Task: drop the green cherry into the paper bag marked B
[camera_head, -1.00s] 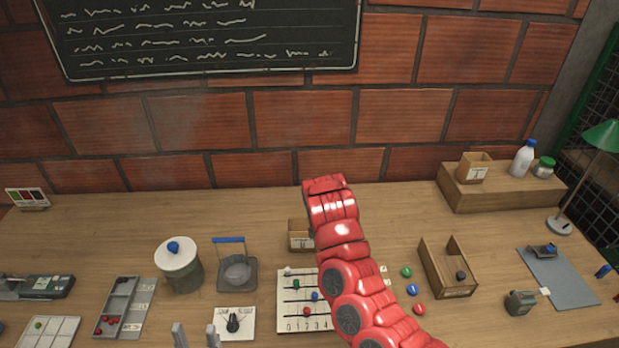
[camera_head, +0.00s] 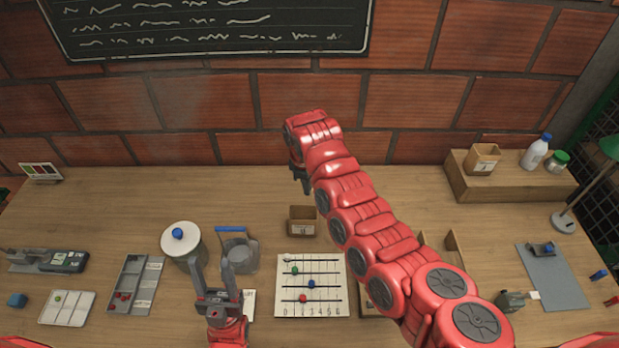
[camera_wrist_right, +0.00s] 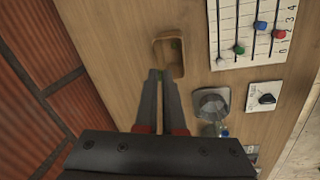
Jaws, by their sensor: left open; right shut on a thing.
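My right gripper (camera_head: 302,187) hangs above the table, just behind a small brown paper bag (camera_head: 303,224) in the head view. The bag stands open and upright, and its front label is too small to read surely. There the fingertips appear at the near edge of the open bag (camera_wrist_right: 157,55). My left gripper (camera_head: 231,268) is open and empty, low in front of the glass vessel.
A second paper bag (camera_head: 483,158) stands on the wooden block (camera_head: 470,187) at the back right, beside a bottle (camera_head: 535,153). A counting board (camera_head: 312,300), a lidded pot (camera_head: 183,243) and a glass vessel (camera_head: 239,255) stand near the bag.

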